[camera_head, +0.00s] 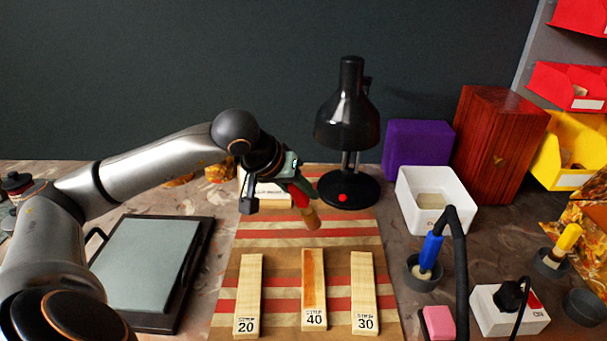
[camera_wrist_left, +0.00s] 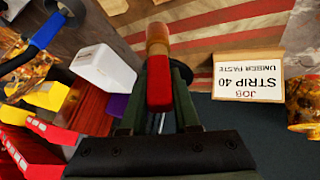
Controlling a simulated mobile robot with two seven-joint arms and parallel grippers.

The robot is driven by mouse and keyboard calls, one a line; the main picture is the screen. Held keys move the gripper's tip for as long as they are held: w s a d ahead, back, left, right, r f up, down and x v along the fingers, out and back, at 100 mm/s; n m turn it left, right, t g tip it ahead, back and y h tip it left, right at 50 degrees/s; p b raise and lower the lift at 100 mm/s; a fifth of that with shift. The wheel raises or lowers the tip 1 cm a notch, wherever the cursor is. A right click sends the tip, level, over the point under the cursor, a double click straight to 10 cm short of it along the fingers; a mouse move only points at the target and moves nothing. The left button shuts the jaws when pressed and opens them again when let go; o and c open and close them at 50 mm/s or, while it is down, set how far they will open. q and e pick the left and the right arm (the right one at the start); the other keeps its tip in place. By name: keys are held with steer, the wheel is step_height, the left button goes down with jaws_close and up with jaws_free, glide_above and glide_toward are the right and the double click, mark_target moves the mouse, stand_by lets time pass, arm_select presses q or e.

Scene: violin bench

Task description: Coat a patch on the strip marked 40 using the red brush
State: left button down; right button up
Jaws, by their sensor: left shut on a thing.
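My left gripper (camera_head: 293,180) is shut on the red brush (camera_head: 300,194) and holds it above the far part of the striped cloth. The brush's tan tip (camera_head: 311,217) points down and toward the strips. In the left wrist view the red handle (camera_wrist_left: 159,88) sits between the fingers, with the brownish tip (camera_wrist_left: 157,38) beyond. The strip marked 40 (camera_head: 314,319) lies between strip 20 (camera_head: 248,290) and strip 30 (camera_head: 363,290). An orange-brown coat (camera_head: 314,275) covers much of its upper face. The brush is apart from it. My right gripper is not in view.
A job card (camera_head: 270,190) reading strip 40, umber paste, stands behind the gripper. A black lamp (camera_head: 347,120) stands close on the right. A white tub (camera_head: 435,190), a blue-handled tool (camera_head: 430,252) in a pot and a pink block (camera_head: 438,323) are further right. A dark-framed panel (camera_head: 150,262) lies left.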

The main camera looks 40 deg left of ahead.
arm_select(q)
steer(key=shift+r+p, duration=0.45)
steer(key=shift+r, duration=0.65)
